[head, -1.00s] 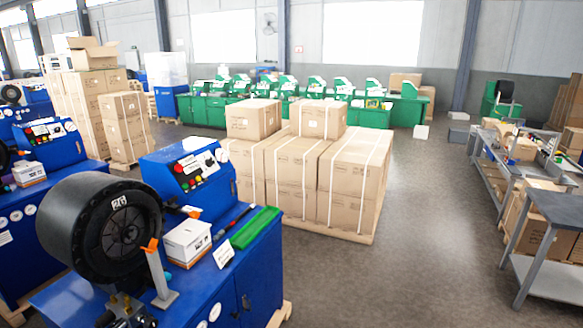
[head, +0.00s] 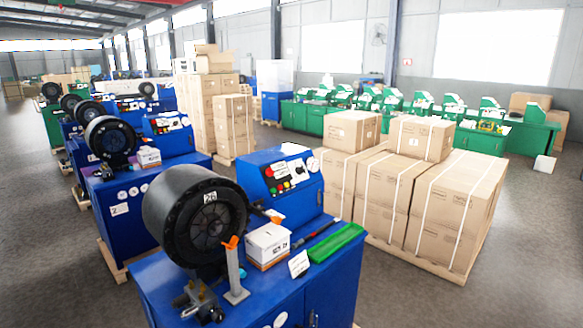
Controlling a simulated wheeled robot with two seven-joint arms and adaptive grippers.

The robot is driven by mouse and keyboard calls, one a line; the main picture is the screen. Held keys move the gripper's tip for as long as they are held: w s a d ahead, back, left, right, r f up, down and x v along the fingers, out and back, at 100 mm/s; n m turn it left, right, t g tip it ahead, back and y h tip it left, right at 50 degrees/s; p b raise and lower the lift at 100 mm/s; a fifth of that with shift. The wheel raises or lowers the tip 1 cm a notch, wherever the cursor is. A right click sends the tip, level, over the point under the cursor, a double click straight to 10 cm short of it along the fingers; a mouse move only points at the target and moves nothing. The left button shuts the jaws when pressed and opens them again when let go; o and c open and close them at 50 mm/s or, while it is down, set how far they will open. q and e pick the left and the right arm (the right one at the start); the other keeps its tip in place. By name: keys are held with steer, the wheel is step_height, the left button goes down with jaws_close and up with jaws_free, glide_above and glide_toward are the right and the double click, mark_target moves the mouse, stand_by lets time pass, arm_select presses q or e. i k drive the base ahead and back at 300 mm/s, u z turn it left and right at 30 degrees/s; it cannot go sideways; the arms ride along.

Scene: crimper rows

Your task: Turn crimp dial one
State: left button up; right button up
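A row of blue crimper machines runs from the near middle back to the far left. The nearest crimper (head: 259,290) has a large black round head (head: 196,215) with a label that seems to read 26. Its sloped blue control panel (head: 284,174) carries coloured buttons, a dark knob and a gauge. A low dial (head: 281,320) shows in part on its front, cut by the lower edge. The second crimper (head: 140,205) has small white round dials (head: 133,191) on its front beside a label that seems to read 2. Which dial is number one cannot be told. Neither gripper is in view.
Strapped cartons on a pallet (head: 423,265) stand right of the nearest crimper. Stacked cartons (head: 213,100) stand behind the row. Green machines (head: 465,132) line the back wall. Grey floor is open at the left (head: 35,230) and lower right.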

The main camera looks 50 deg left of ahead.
mark_target(299, 170)
steer(key=u, duration=0.5)
steer(key=i, duration=1.55)
steer(key=u, duration=1.7)
steer(key=i, duration=0.95)
steer(key=u, duration=0.95)
